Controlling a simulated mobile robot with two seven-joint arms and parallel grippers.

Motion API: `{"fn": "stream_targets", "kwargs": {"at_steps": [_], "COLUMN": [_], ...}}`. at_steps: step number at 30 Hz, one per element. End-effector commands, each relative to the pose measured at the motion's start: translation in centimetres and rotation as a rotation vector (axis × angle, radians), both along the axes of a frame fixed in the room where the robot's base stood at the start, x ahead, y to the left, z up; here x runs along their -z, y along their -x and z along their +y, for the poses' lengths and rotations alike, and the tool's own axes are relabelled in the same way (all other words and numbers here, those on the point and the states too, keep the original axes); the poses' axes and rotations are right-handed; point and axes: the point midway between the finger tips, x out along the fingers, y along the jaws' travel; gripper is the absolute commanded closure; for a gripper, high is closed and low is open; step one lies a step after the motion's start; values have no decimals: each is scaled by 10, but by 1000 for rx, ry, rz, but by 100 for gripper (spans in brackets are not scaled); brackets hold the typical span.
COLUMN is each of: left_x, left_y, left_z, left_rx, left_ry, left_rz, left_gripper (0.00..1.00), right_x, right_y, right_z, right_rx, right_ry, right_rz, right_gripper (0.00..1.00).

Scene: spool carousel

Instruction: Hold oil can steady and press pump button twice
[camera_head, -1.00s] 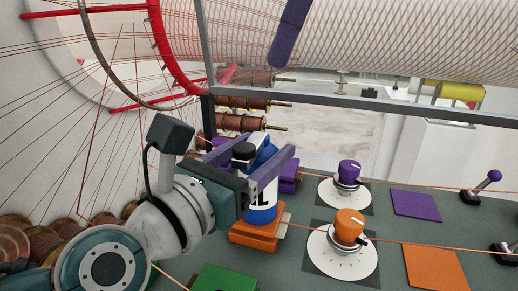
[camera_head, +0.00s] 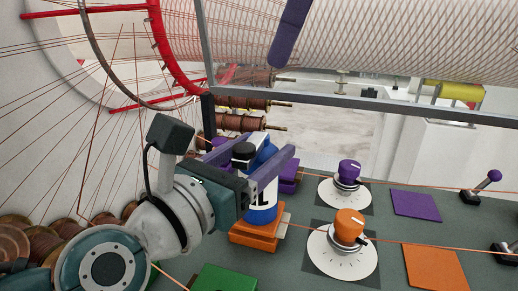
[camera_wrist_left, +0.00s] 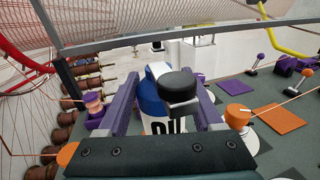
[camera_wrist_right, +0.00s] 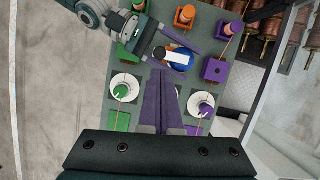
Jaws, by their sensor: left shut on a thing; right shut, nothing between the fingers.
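The oil can (camera_head: 262,214) is blue and white with a black pump button (camera_head: 243,150) on top. It stands upright on the orange block (camera_head: 256,236) in the head view. My left gripper (camera_head: 264,152) is shut on the can, one purple finger on each side. The left wrist view shows the black button (camera_wrist_left: 180,84) above the can body (camera_wrist_left: 158,124). My right gripper (camera_head: 289,32) shows at the top of the head view, apart from the can. In the right wrist view its fingers (camera_wrist_right: 160,76) are together and empty, with the can (camera_wrist_right: 180,60) below.
A purple knob (camera_head: 349,172) and an orange knob (camera_head: 349,226) stand on dials right of the can. Purple (camera_head: 416,205) and orange (camera_head: 436,267) pads and levers (camera_head: 482,186) lie farther right. Thin wires cross the green panel. Copper spools (camera_head: 240,122) stand behind the can.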

Motion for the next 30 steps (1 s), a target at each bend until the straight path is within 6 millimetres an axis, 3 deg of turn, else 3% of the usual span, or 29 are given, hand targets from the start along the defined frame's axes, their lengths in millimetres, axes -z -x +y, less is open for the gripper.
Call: {"fn": "stream_targets", "kwargs": {"at_steps": [14,20,30], "left_x": [0,0,0], "left_y": [0,0,0], "left_z": [0,0,0], "left_rx": [0,0,0], "left_ry": [-1,-1,-1], "left_rz": [1,1,1], "left_gripper": [100,100,100], "right_x": [1,4,-16], "right_y": [0,-4,-2], "right_z": [1,13,28], "right_rx": [-10,-94,-204], "right_ry": [-8,-86,-213], "right_rz": [-19,-203,-531], "right_gripper": [100,100,100]}}
